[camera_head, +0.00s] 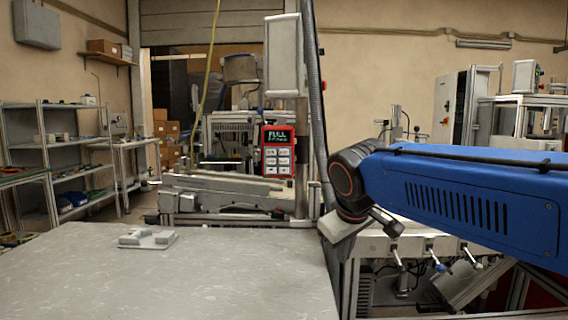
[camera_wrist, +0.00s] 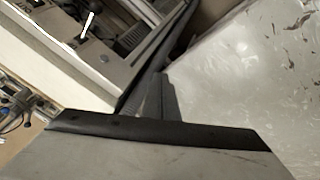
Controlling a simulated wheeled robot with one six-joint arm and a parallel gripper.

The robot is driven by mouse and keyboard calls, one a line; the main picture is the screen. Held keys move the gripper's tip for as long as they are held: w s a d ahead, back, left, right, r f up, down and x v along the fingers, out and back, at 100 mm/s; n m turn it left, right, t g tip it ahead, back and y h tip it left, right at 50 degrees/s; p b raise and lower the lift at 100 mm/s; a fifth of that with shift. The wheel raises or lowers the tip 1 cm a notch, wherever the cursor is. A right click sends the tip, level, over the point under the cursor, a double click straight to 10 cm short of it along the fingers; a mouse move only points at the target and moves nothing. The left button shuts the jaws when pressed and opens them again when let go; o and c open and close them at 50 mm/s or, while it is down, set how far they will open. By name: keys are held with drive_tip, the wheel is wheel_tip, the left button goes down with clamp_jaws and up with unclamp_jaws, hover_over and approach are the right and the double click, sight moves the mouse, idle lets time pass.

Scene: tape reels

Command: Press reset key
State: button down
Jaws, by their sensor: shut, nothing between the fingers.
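A red control panel (camera_head: 278,150) stands upright at the back centre in the head view. Its lit display (camera_head: 278,137) reads FULL, with a smaller line below that is hard to read. Several pale keys (camera_head: 278,159) sit under the display; their labels are too small to tell which is the reset key. My gripper (camera_wrist: 160,95) shows in the wrist view with its dark fingers together and nothing between them. In the head view my arm's end is to the right of and below the panel, well apart from it. The panel does not show in the wrist view.
A grey table (camera_head: 180,280) fills the front left, with a small pale fixture (camera_head: 147,239) on it. A post (camera_head: 302,160) with a hanging dark hose stands just right of the panel. A machine bed (camera_head: 225,185) lies below and left of the panel. Shelves (camera_head: 70,150) stand far left.

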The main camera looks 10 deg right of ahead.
sight(284, 161)
drive_tip(key=w+a+r+n+t+h, duration=0.1)
drive_tip(key=w+a+r, duration=0.4)
drive_tip(key=w+r, duration=0.3)
drive_tip(key=w+a+r+n+t+h, duration=0.1)
drive_tip(key=w+a+r, duration=0.3)
drive_tip(key=w+r, duration=0.4)
drive_tip(key=w+n, duration=0.1)
drive_tip(key=w, duration=0.4)
drive_tip(key=shift+a+r, duration=0.2)
drive_tip(key=shift+a, duration=0.15)
drive_tip(key=shift+w, duration=0.15)
drive_tip(key=w+d, duration=0.2)
drive_tip(key=w, duration=0.6)
drive_tip(key=shift+d, duration=0.15)
drive_tip(key=shift+w, duration=0.25)
idle(0.7)
drive_tip(key=shift+w+d, duration=0.1)
drive_tip(key=shift+w, duration=0.2)
